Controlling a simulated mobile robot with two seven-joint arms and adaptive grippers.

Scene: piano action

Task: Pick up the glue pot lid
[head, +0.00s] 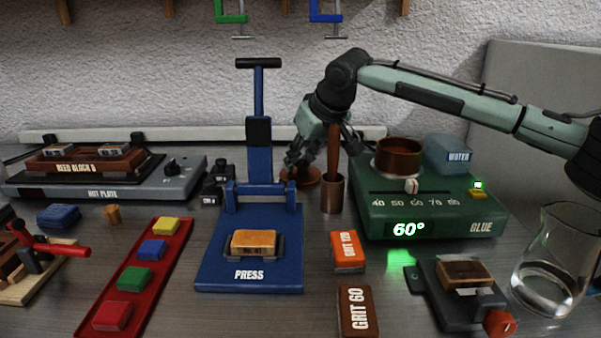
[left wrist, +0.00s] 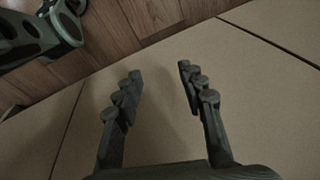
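A round copper-brown piece that looks like the glue pot lid (head: 303,178) lies on the bench behind the blue press, at the middle of the head view. My right gripper (head: 299,160) points down right at it, and its fingers hide part of it. I cannot tell whether the fingers touch it or are closed on its knob. The copper glue pot (head: 399,158) sits uncovered on the green glue heater (head: 430,205), to the right. My left gripper (left wrist: 162,90) is open and empty in the left wrist view, away from the bench objects.
A copper cup (head: 332,195) with a wooden handle stands close to the right of my right gripper. The blue press (head: 250,270) is in front of the lid. A water container (head: 449,154) and glass beaker (head: 553,265) stand right. A hot plate (head: 110,180) is left.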

